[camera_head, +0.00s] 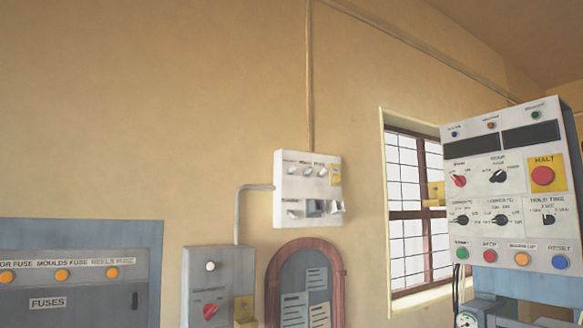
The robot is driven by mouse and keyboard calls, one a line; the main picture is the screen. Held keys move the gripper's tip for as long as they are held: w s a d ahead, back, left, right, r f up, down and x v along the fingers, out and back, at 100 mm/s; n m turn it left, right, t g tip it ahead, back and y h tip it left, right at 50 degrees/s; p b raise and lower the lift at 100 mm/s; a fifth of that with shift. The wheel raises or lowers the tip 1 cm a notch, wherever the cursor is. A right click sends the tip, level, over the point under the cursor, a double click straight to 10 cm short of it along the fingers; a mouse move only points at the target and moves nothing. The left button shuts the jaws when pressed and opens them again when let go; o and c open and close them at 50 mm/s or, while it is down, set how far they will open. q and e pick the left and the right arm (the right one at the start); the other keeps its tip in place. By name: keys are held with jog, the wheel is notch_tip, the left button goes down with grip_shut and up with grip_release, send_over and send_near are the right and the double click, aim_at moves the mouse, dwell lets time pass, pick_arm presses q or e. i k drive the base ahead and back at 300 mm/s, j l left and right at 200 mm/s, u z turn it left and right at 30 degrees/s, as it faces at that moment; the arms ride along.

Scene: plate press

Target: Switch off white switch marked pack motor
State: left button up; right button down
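A white switch box (280,215) hangs on the tan wall near the middle of the head view. It carries two rows of small switches and a yellow tag at its upper right. The upper row has several light-coloured levers. The lower row has light levers and a darker grey-blue part near its middle. The labels above the switches are too small and blurred to read, so I cannot tell which switch is marked pack motor or how it is set. Neither of my grippers is in view.
A grey control panel (520,205) with a red HALT button (542,176) stands at the right, before a barred window (404,205). A grey box with a red knob (210,310) and an arched notice board (340,275) are below. A fuse panel (90,300) is lower left.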

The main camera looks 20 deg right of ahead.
aim_at(290, 171)
jog(key=i+l, duration=0.15)
jog(key=i, duration=0.25)
jog(key=i+l, duration=0.2)
jog(key=i, duration=0.2)
jog(key=i+l, duration=0.15)
jog(key=i, duration=0.25)
